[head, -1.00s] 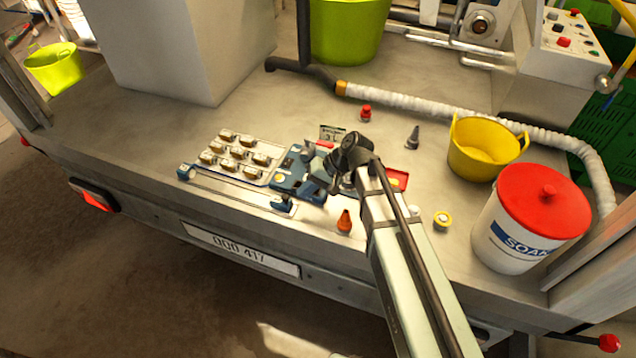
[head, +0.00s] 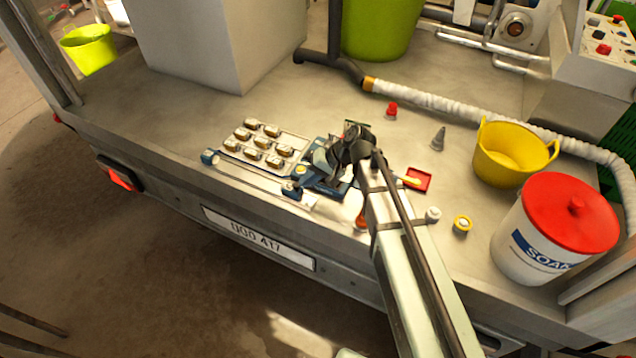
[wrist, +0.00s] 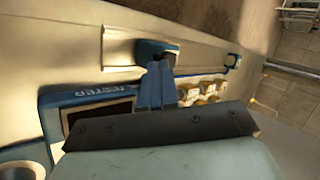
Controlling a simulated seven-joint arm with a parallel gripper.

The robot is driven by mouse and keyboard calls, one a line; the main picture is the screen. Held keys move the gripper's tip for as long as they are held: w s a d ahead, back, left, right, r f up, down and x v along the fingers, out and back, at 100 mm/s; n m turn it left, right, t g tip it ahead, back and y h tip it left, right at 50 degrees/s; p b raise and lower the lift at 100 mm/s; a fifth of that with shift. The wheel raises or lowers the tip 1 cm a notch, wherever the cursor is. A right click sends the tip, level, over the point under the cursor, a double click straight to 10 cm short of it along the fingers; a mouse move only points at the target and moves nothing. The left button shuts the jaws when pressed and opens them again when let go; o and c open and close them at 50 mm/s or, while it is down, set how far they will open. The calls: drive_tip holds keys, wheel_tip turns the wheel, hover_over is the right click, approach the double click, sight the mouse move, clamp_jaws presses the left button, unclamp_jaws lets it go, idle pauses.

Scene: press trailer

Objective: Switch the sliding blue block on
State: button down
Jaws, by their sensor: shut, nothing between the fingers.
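A pale rail (head: 250,180) runs along the front of the trailer bed. A blue block (head: 291,190) sits near its right end, and a smaller blue piece (head: 208,157) is at its left end. In the wrist view the near blue block (wrist: 150,47) has a dark face, and the far blue piece (wrist: 233,60) is small. My gripper (wrist: 161,66) is shut and empty, its fingertips right at the near block; I cannot tell whether they touch. In the head view my wrist covers the fingertips and part of the blue tester (head: 325,185).
An orange cone (head: 361,218) is partly behind my arm. A red tray (head: 419,179), a yellow bucket (head: 513,153) and a red-lidded tub (head: 555,230) stand to the right. The bed's front edge is close to the rail.

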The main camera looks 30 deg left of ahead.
drive_tip(key=a, duration=2)
drive_tip(key=shift+d, duration=0.15)
drive_tip(key=d, duration=0.1)
drive_tip(key=w+d, duration=0.1)
drive_tip(key=w+d+r, duration=0.1)
drive_tip(key=d, duration=0.1)
drive_tip(key=v, duration=0.9)
drive_tip(key=shift+r, duration=0.3)
